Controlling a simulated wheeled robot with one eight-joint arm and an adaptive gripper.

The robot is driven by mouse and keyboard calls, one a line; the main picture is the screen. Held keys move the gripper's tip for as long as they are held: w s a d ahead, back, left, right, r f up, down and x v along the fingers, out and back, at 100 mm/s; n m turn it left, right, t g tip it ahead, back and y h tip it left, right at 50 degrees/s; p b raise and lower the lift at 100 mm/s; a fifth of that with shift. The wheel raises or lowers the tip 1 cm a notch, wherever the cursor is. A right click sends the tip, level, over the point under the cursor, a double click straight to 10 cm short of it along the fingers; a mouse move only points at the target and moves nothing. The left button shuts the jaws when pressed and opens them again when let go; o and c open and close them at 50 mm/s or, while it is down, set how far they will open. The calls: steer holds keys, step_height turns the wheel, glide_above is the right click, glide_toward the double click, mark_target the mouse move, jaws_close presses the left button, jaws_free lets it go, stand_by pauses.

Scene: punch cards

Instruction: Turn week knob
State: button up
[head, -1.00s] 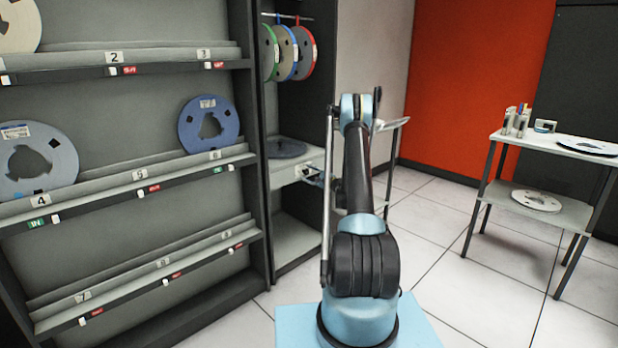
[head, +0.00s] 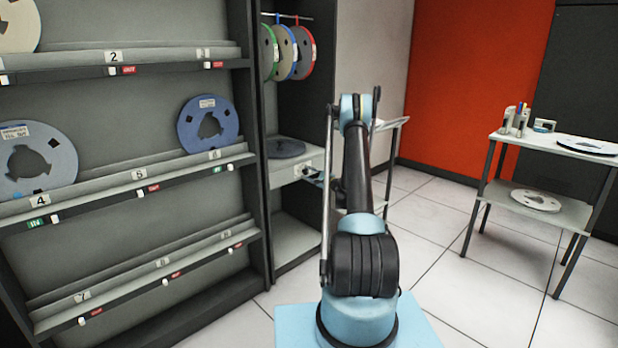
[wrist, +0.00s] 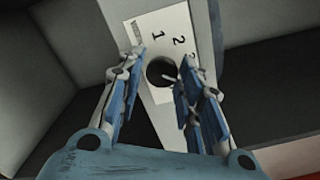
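The week knob (wrist: 161,70) is a round black knob on a pale panel with a printed label (wrist: 158,28) showing "1" and "2". In the head view the knob (head: 308,171) is a small dark spot on the front of the light box under a dark reel. My gripper (wrist: 162,62) has its two blue fingers apart, one on each side of the knob in the wrist view. A gap shows at the left finger; the right finger lies close to the knob's edge, and I cannot tell if it touches. In the head view my arm hides most of the gripper.
The dark reel (head: 286,148) lies on the box. The reel rack (head: 150,190) stands to the left, and coloured reels (head: 290,50) hang above the box. A two-tier table (head: 535,205) stands at the right. The tiled floor between is clear.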

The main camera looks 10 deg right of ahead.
steer(key=shift+o, duration=0.9)
steer(key=shift+s+d, duration=0.3)
steer(key=v, duration=1.1)
